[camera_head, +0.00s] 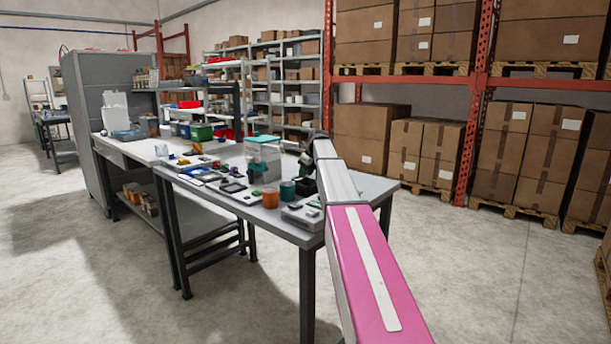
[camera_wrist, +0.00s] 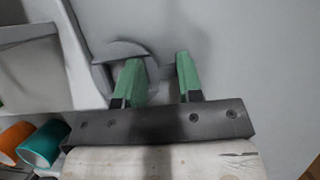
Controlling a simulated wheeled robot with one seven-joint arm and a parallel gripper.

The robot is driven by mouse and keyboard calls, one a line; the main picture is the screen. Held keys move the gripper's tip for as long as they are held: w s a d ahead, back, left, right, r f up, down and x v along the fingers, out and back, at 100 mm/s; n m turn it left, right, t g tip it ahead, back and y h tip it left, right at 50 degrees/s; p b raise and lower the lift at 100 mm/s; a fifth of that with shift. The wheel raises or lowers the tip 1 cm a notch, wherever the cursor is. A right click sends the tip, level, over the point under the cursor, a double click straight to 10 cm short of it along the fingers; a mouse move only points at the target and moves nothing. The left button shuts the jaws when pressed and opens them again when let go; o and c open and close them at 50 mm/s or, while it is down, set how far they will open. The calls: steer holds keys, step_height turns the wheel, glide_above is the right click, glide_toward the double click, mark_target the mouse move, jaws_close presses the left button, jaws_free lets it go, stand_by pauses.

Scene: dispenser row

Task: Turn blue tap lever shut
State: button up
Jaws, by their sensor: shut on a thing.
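A clear dispenser with a teal lid (camera_head: 263,158) stands on the workbench in the head view. My gripper (camera_wrist: 160,80) shows in the wrist view with two green fingers a little apart, against a grey surface. A round grey fitting (camera_wrist: 106,66) sits behind the left finger. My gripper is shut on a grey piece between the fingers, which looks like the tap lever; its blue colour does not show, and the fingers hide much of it. In the head view my arm largely hides the gripper, and the lever's angle cannot be told.
A teal cup (camera_wrist: 44,145) and an orange cup (camera_wrist: 14,138) stand left of my gripper in the wrist view. The bench (camera_head: 378,188) also holds trays and several small parts. Shelves with cartons (camera_head: 426,150) stand behind; the floor in front is clear.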

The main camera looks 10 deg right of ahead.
steer(key=shift+f, duration=0.4)
steer(key=shift+f, duration=0.25)
steer(key=o, duration=0.8)
steer(key=shift+f, duration=0.1)
steer(key=shift+d, duration=0.1)
steer(key=shift+d+r, duration=0.1)
steer(key=shift+r, duration=0.2)
steer(key=v, duration=1.2)
steer(key=shift+c, duration=0.3)
